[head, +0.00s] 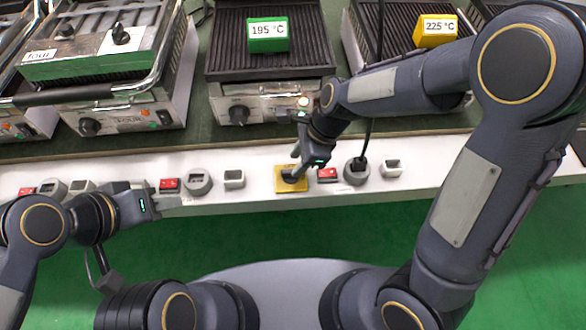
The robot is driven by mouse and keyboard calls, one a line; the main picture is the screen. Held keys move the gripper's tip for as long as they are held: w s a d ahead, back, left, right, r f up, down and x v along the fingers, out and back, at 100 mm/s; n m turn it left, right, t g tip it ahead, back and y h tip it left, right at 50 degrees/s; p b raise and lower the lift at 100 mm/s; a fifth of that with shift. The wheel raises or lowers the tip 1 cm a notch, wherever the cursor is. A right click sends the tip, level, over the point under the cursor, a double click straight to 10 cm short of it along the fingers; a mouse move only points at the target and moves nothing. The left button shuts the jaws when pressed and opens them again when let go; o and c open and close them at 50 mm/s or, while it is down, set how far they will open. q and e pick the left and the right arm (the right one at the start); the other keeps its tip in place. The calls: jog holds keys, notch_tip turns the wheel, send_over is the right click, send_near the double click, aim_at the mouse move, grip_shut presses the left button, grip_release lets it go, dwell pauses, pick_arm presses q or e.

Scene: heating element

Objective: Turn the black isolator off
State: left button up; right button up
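The black isolator (289,177) is a dark knob on a yellow square plate (299,187), set in the white strip along the bench front. My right gripper (295,168) reaches down from the upper right, with its fingertips at the knob. The fingers partly cover the knob, so its exact angle and whether they grip it cannot be told. My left gripper (205,203) is at the strip's lower edge, left of the isolator and apart from it. Its fingers point right; their gap is not clear.
Red rocker switches (169,185) and (327,175) and grey sockets (198,181) line the strip. A black plug (357,168) with a cable stands right of the isolator. Contact grills with a green 195 °C block (268,35) and a yellow 225 °C block (435,31) stand behind.

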aim_at(291, 170)
jog(key=shift+b+x, duration=0.45)
jog(key=shift+x, duration=1.4)
grip_shut()
